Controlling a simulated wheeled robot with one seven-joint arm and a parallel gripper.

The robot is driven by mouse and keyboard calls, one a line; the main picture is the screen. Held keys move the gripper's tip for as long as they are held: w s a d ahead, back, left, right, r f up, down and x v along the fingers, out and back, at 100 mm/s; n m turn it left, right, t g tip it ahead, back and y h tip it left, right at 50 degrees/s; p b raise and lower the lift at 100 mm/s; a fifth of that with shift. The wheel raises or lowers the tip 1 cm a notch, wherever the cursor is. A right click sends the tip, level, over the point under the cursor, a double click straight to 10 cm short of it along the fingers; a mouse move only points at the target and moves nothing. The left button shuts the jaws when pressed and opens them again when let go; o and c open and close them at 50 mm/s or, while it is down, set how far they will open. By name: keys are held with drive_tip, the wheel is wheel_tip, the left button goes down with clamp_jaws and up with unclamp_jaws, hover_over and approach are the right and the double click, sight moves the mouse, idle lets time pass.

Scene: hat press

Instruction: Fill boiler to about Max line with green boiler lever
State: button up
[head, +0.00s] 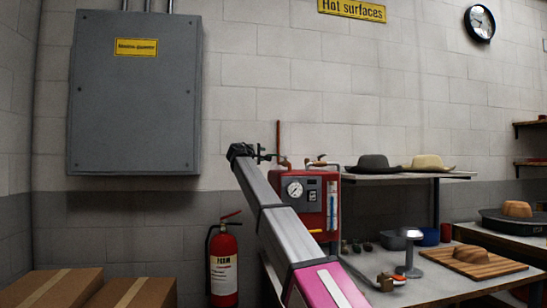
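The red boiler (316,235) stands on the bench right of the middle, partly behind my arm. Its front has a round white gauge (294,189) and a dark panel. A narrow upright sight glass (333,205) is at its right side. The liquid level and Max line are too small to read. Small fittings with handles (318,161) sit on top of the boiler; no green lever can be made out clearly. My gripper (262,154) is at the far end of my arm, left of these fittings. Its fingers are too small to tell open from shut.
A shelf (450,175) right of the boiler holds a dark hat (374,163) and a tan hat (428,162). A wooden hat block (459,253) lies on the slatted board.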

drive_tip(key=x, duration=1)
drive_tip(key=shift+w+f, duration=0.1)
drive_tip(key=shift+w, duration=0.05)
drive_tip(key=shift+d, duration=0.1)
clamp_jaws()
